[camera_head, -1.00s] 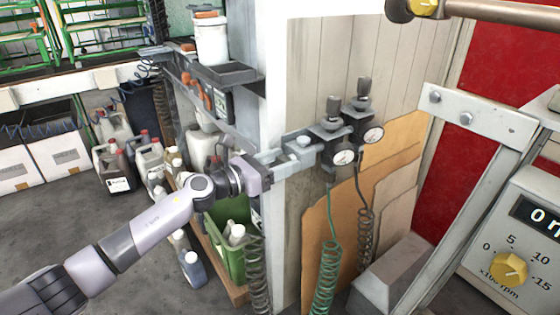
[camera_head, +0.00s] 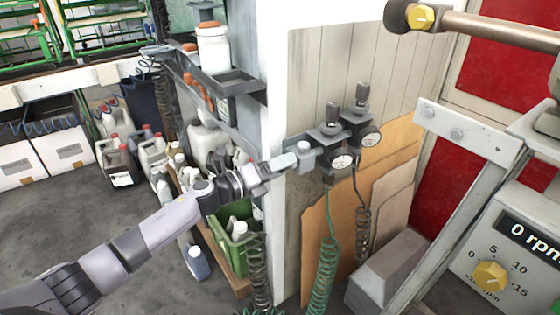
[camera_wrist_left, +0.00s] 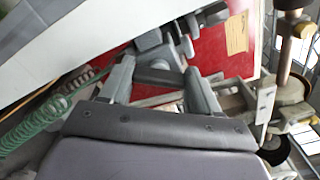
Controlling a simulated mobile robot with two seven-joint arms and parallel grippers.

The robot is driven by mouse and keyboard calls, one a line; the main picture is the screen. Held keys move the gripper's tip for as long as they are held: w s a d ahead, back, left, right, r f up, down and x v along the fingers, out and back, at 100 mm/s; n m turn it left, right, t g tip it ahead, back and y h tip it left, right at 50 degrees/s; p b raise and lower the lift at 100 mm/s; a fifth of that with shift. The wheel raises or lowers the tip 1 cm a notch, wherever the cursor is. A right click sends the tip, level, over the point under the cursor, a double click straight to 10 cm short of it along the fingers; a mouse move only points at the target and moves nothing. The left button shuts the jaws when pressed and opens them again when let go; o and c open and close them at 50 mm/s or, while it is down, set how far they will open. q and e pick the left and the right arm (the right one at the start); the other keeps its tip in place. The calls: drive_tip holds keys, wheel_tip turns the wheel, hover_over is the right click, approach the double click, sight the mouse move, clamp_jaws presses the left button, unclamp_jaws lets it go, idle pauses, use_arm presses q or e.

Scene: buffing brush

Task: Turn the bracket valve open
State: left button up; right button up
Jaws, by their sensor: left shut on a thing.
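The bracket valve (camera_head: 303,147) is a small grey fitting with a round top, at the left end of the regulator bracket on the panel's edge. My left gripper (camera_head: 285,163) reaches it from the left. In the left wrist view my left gripper (camera_wrist_left: 157,76) has its two grey fingers on either side of a dark block, the valve handle (camera_wrist_left: 160,78), and is shut on it. In the head view the fingers hide most of the handle, so its exact angle is unclear. My right gripper is in neither view.
Two regulators with round gauges (camera_head: 342,162) stand just right of the valve. A green coiled hose (camera_head: 325,270) hangs below them. A white post (camera_head: 277,60) and a shelf (camera_head: 232,82) are close to the arm. A green crate (camera_head: 238,250) with bottles is below.

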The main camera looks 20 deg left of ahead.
use_arm(q)
drive_tip(key=n+p, duration=0.3)
drive_tip(key=n, duration=0.3)
drive_tip(key=shift+f+n, duration=0.1)
drive_tip(key=shift+n, duration=0.3)
idle(0.4)
drive_tip(key=o, duration=1.1)
drive_tip(key=shift+c, duration=0.2)
